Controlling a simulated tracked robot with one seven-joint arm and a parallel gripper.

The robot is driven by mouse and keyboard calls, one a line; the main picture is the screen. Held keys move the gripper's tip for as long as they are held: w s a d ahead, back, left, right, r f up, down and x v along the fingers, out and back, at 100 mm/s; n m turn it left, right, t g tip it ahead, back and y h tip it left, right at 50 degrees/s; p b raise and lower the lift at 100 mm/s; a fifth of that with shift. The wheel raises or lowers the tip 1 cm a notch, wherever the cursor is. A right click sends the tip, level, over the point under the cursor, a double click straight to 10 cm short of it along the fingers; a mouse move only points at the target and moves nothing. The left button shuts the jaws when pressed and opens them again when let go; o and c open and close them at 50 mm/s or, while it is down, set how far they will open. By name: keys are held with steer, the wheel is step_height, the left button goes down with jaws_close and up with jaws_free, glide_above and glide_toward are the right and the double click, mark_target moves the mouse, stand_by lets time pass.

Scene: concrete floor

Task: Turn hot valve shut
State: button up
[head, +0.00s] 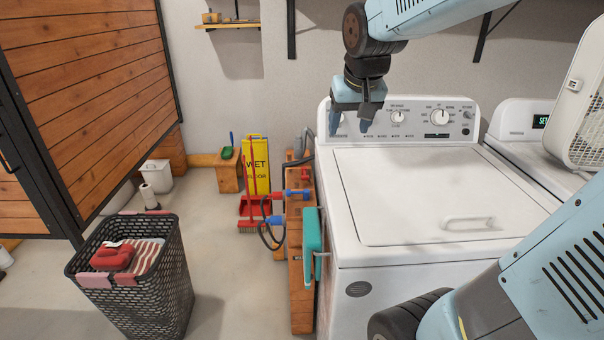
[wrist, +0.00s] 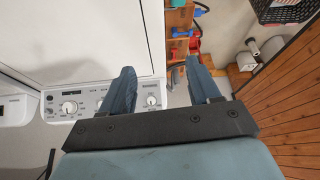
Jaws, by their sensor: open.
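Red and blue fittings sit on a wooden stand left of the white washer. One red fitting (head: 305,174) is near the stand's top and a blue one (head: 297,192) is just below. Lower down are another red part (head: 274,220) and blue part, with a dark hose looping by them. I cannot tell for sure which red part is the hot valve's handle. Red (wrist: 181,33) and blue (wrist: 201,10) parts also show at the top of the wrist view. My gripper (head: 350,125) is open and empty, above the washer's back left corner, higher than the fittings and apart from them.
The washer (head: 430,195) fills the middle right, its control panel close behind my gripper. A teal item (head: 312,243) hangs on its left side. A yellow sign (head: 255,165) and red broom stand beyond the stand. A laundry basket (head: 180,262) stands left on open floor.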

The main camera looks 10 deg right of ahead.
steer(key=w+f+h, duration=0.1)
steer(key=w+f, duration=0.3)
steer(key=w, duration=0.5)
steer(key=w+f, duration=0.3)
steer(key=w, duration=0.6)
steer(key=g+h, duration=0.1)
glide_toward(305, 175)
steer(key=shift+m, duration=0.4)
steer(key=x, duration=0.8)
steer(key=shift+w+a+f, duration=0.1)
steer(key=shift+f, duration=0.1)
steer(key=shift+c, duration=0.4)
jaws_close()
